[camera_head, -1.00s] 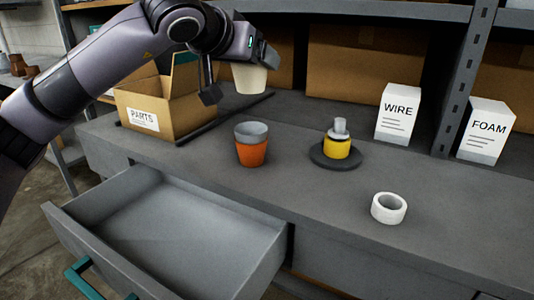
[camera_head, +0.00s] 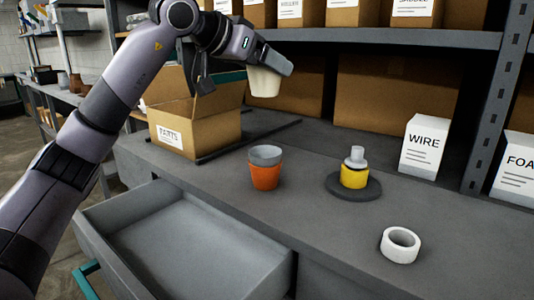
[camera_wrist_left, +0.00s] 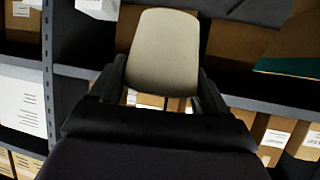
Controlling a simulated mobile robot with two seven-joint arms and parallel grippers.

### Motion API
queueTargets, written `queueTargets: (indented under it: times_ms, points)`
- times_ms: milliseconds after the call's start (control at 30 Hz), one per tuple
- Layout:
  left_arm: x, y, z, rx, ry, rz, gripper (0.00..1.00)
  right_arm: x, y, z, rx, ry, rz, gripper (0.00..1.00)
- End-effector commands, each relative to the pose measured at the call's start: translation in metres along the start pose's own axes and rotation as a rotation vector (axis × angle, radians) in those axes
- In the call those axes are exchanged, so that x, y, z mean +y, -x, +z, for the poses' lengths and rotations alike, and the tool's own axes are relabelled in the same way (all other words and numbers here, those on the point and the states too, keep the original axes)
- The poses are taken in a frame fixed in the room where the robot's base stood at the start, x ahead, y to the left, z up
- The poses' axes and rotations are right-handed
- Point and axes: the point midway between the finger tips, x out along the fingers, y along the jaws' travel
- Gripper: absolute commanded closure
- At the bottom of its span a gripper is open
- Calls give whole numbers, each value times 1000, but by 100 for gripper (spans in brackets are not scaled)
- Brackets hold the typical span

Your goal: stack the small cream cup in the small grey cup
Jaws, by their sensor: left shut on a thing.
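My left gripper (camera_head: 268,66) is shut on the small cream cup (camera_head: 264,83) and holds it in the air, above and apart from the cups on the counter. The cream cup also shows between the fingers in the left wrist view (camera_wrist_left: 163,52). The small grey cup (camera_head: 265,152) sits in an orange cup (camera_head: 265,177), with its rim and upper part showing. That stack stands upright on the grey counter, below the held cup in the head view. My right gripper is not in view.
An open drawer (camera_head: 185,235) juts out in front. An open PARTS box (camera_head: 205,132) stands left of the stack. A yellow item with a grey top (camera_head: 354,175) stands on a dark disc (camera_head: 340,191) to the right. A white tape roll (camera_head: 400,245) and WIRE box (camera_head: 423,147) are further right. A shelf hangs behind.

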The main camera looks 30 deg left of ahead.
Motion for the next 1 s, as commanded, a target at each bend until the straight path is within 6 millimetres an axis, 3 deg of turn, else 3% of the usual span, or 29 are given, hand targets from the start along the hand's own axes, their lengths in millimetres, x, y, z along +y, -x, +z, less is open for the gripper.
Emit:
queueTargets:
  times_ms: [33,100,333,567,800,1000]
  points:
    - [-1,-9,19,-5,0,-1,53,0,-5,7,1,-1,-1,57]
    - [-1,-17,36,-3,1,-2,53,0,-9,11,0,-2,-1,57]
    - [0,-40,83,-2,2,-2,53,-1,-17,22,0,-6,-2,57]
    - [0,-48,101,1,1,-1,53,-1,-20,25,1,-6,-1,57]
    - [0,-64,132,0,1,-2,53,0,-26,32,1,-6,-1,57]
    - [0,-65,135,2,1,-1,53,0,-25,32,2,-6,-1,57]
